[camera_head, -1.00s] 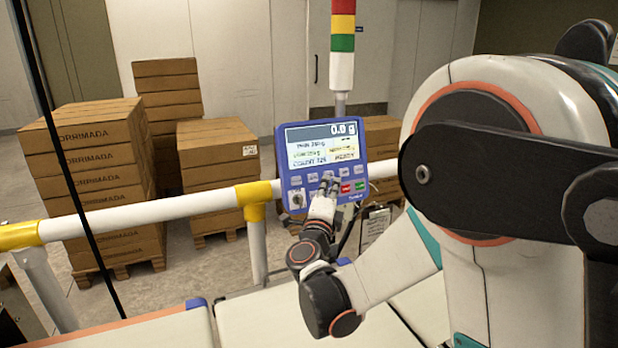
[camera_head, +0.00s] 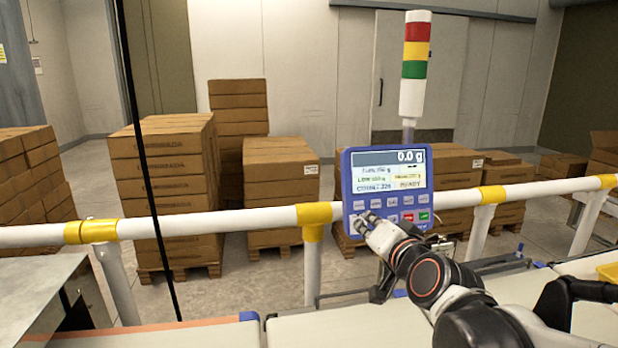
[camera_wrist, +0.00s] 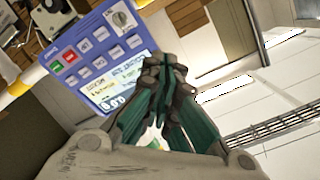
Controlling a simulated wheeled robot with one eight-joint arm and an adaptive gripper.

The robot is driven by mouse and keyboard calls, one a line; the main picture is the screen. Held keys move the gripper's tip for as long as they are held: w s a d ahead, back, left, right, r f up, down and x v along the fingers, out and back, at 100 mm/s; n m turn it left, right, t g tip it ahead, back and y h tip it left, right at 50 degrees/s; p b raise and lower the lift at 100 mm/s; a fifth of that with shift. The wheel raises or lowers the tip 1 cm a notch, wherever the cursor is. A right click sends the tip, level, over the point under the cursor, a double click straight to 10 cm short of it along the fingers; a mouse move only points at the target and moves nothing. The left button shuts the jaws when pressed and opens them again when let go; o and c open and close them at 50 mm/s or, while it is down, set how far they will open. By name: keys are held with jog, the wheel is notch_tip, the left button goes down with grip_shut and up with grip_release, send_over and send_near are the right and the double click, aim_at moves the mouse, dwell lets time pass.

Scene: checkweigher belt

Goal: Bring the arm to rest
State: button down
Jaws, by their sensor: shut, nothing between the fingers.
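My gripper (camera_head: 368,222) is shut and empty. In the head view its fingertips are at the lower left of the blue checkweigher panel (camera_head: 346,190), in front of its lower left corner. Whether they touch it I cannot tell. My arm reaches up from the lower right. The panel's screen shows 0.0 g above several lines of text, with rows of buttons below, one red and one green. In the wrist view the closed fingers (camera_wrist: 168,75) point up, and the panel (camera_wrist: 84,38) is tilted at the upper left, its knob (camera_wrist: 124,18) in sight.
A white and yellow guard rail (camera_head: 250,219) crosses behind the belt (camera_head: 350,325). A red, yellow and green signal tower (camera_head: 414,65) rises behind the panel. Stacks of cartons on pallets (camera_head: 170,190) stand beyond the rail. A steel cabinet (camera_head: 35,290) is at the left.

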jog(key=s+d+f+n+g+h, duration=0.1)
jog(key=s+d+f+n+g, duration=0.1)
jog(key=s+f, duration=0.2)
jog(key=s+d+f+n+g+h, duration=0.1)
jog(key=s+f, duration=0.4)
jog(key=s, duration=0.6)
jog(key=s+d+f+n+g+h, duration=0.1)
jog(key=s+d+f+n+g, duration=0.2)
jog(key=s, duration=0.4)
jog(key=shift+s+d+f+g, duration=0.25)
jog(key=shift+d+f+g, duration=0.4)
jog(key=shift+d+g, duration=0.4)
dwell(1.7)
